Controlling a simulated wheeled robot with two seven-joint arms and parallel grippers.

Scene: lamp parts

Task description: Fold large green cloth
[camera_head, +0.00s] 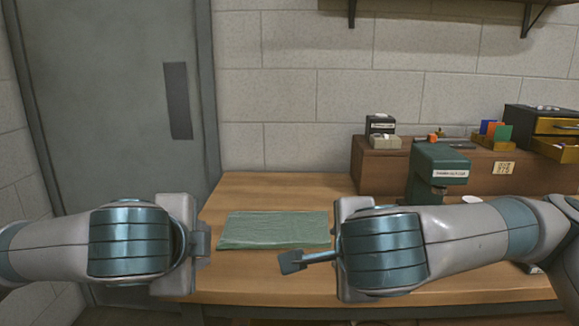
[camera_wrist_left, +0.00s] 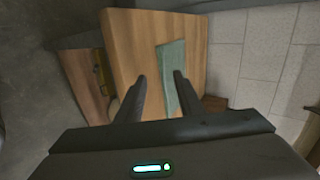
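The green cloth (camera_head: 272,229) lies on the wooden table as a flat, neat rectangle, with a thick edge along its front. It also shows beyond the fingers in the left wrist view (camera_wrist_left: 171,62). My left gripper (camera_head: 203,240) is just left of the cloth and apart from it. Its two fingers (camera_wrist_left: 160,82) are spread with nothing between them. My right gripper (camera_head: 292,262) is in front of the cloth's right part, pointing left. Its fingers overlap in this view, so their gap is hidden, and no cloth shows in them.
The table (camera_head: 250,285) is bare around the cloth. A dark green machine (camera_head: 440,168) stands to the right, before a brown shelf unit (camera_head: 385,170) carrying small items. Black drawers (camera_head: 540,122) are at the far right. A grey door (camera_head: 125,110) is behind on the left.

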